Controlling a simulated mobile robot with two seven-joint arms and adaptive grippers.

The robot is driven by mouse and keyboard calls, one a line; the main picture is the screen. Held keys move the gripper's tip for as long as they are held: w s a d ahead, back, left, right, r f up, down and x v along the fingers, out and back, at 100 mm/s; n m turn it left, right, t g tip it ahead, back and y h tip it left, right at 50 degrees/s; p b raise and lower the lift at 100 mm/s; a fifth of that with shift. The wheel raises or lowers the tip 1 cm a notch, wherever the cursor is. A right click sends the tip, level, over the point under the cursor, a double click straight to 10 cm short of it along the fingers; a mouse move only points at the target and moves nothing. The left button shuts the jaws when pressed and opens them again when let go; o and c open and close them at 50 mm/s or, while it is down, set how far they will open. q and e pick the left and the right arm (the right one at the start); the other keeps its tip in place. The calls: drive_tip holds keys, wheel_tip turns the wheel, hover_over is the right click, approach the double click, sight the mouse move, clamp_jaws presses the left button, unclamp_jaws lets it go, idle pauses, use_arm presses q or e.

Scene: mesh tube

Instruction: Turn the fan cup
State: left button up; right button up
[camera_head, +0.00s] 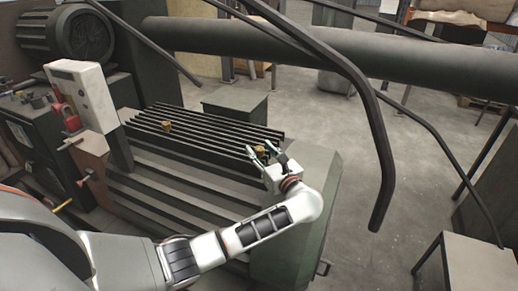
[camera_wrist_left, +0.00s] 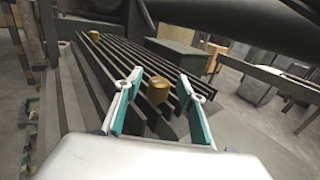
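Two small gold-brown cups sit on a dark slatted rack (camera_head: 215,132). The nearer cup (camera_head: 260,151) is towards the rack's right end and also shows in the left wrist view (camera_wrist_left: 160,88). The farther cup (camera_head: 167,127) is towards the left end and shows small in the left wrist view (camera_wrist_left: 94,36). My left gripper (camera_head: 262,151) is open, with its teal-lined fingers (camera_wrist_left: 158,100) pointing at the nearer cup. That cup appears centred between the fingertips, with gaps on both sides; I cannot tell whether it is between them or just beyond. My right gripper is not in view.
The rack lies on a large green machine bed with wide grooves. A grey control box (camera_head: 80,95) with a red part stands at the left. A thick dark pipe (camera_head: 330,48) and a bent bar (camera_head: 378,150) cross above and to the right. Open floor lies beyond.

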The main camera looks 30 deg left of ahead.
use_arm(q)
drive_tip(key=shift+w+a, duration=0.3)
drive_tip(key=shift+a, duration=0.2)
clamp_jaws()
